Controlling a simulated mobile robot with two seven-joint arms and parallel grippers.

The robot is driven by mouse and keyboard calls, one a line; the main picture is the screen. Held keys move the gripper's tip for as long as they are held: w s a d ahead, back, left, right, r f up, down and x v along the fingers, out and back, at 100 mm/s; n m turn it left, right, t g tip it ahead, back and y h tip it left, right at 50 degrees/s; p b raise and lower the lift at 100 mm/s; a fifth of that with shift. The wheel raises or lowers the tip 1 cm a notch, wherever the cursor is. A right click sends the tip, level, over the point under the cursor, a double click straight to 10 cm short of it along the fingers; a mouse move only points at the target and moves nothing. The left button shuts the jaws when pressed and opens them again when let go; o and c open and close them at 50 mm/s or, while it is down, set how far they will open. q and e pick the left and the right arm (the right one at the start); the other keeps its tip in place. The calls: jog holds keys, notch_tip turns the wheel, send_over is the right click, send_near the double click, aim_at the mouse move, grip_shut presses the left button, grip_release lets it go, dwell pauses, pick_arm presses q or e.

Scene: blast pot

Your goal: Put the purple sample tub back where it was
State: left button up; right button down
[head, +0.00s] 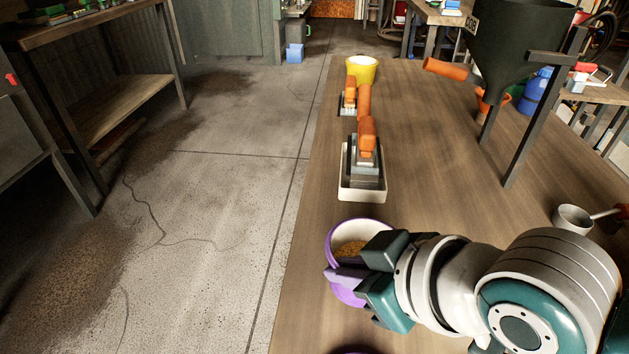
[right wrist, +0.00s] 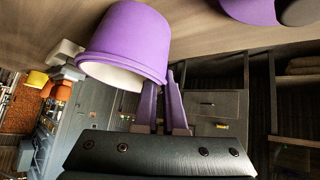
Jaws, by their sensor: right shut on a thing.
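The purple sample tub (head: 345,293) is at the near left part of the table, upright, with a pale inside and brown grains in it. My right gripper (head: 343,273) reaches in from the right and is shut on the tub's wall near the rim. In the right wrist view the tub (right wrist: 128,42) shows upside down, with the fingers (right wrist: 160,100) at its rim. I cannot tell whether its base touches the table. My left gripper is not in view.
A second purple thing (head: 352,351) is cut off at the head view's bottom edge. Beyond the tub stand a white tray (head: 362,195) holding a grey, orange-topped item, and a yellow tub (head: 361,69). A black hopper (head: 515,45) and metal cup (head: 573,219) are at right. The middle table is clear.

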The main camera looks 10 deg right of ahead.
jog(key=shift+f, duration=0.4)
jog(key=c, duration=1)
grip_release()
jog(key=shift+r, duration=0.1)
jog(key=shift+s+d+r+p, duration=0.1)
jog(key=shift+s+r+p, duration=0.1)
jog(key=shift+r+p, duration=0.15)
jog(key=s+d+r+m+g+h+p, duration=0.1)
jog(key=s+d+r, duration=0.2)
jog(key=s, duration=0.2)
jog(key=s+d+r+m+g+h+p, duration=0.1)
jog(key=s+d+r+m+g, duration=0.1)
jog(key=s, duration=0.4)
jog(key=s+d+r+m+g+h+p, duration=0.1)
jog(key=s+d+r+m+h+p, duration=0.1)
jog(key=s+d+r, duration=0.2)
jog(key=shift+s+d, duration=0.25)
jog(key=shift+s, duration=0.35)
jog(key=shift+s+d, duration=0.2)
jog(key=shift+s, duration=0.4)
